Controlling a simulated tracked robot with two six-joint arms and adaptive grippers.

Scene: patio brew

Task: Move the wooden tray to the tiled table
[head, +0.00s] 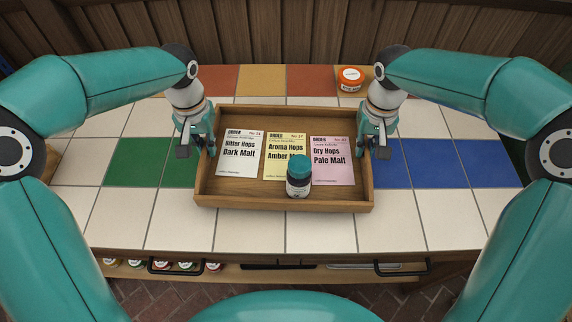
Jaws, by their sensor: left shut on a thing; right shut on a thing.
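The wooden tray (290,201) is in the middle of the head view, over the tiled table (115,220). I cannot tell whether it rests on the tiles or is held slightly above them. Three order cards lie in it: a white one (238,157), a yellow one (284,149) and a pink one (333,164). A dark jar with a teal lid (299,181) stands upright in front of the yellow card. My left gripper (202,146) is shut on the tray's left wall. My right gripper (372,147) is shut on its right wall.
A lower shelf (300,271) holds several small jars. A wooden fence (290,35) stands behind.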

